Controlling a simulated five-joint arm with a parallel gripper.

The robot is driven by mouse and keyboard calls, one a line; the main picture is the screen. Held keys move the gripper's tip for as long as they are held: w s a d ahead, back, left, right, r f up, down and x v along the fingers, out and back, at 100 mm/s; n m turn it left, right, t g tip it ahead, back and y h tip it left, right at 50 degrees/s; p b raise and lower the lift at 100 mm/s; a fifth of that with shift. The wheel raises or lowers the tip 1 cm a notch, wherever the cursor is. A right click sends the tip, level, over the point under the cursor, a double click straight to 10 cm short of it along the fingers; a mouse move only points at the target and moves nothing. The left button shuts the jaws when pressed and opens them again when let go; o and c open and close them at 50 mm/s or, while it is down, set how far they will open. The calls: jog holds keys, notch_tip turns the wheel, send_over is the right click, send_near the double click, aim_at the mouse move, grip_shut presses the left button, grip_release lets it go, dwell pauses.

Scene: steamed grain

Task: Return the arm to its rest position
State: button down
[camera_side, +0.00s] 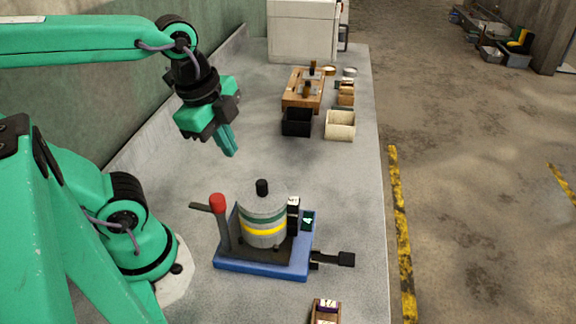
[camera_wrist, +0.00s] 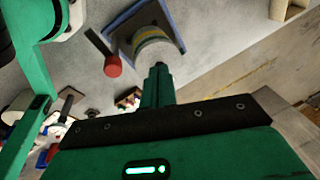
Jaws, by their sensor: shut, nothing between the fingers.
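My green arm reaches over the grey bench from the left in the side view. My gripper (camera_side: 231,153) hangs above the bench, behind the steamer as seen here, with its fingers together and empty. In the wrist view the gripper (camera_wrist: 159,68) also shows its fingers shut. The grey steamer pot (camera_side: 262,215) has yellow and green bands and a black knob, and stands on a blue base (camera_side: 262,268). A red-topped lever (camera_side: 218,200) stands at the base's left. The pot (camera_wrist: 156,50) and red knob (camera_wrist: 113,66) also show in the wrist view, apart from the fingers.
A black bin (camera_side: 297,122) and a cream bin (camera_side: 340,125) stand farther back, near a wooden rack (camera_side: 303,88). A white box-shaped appliance (camera_side: 302,32) is at the far end. A small wooden holder (camera_side: 325,312) sits at the front. The wall runs along the left.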

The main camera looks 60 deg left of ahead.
jog(key=n+t, duration=0.1)
jog(key=n, duration=0.3)
jog(key=w+a+n, duration=0.1)
jog(key=n, duration=0.3)
jog(key=w+n+t, duration=0.1)
jog(key=n, duration=0.3)
jog(key=shift+a+r+n+t, duration=0.25)
jog(key=shift+a+n+t, duration=0.05)
jog(key=shift+a, duration=0.1)
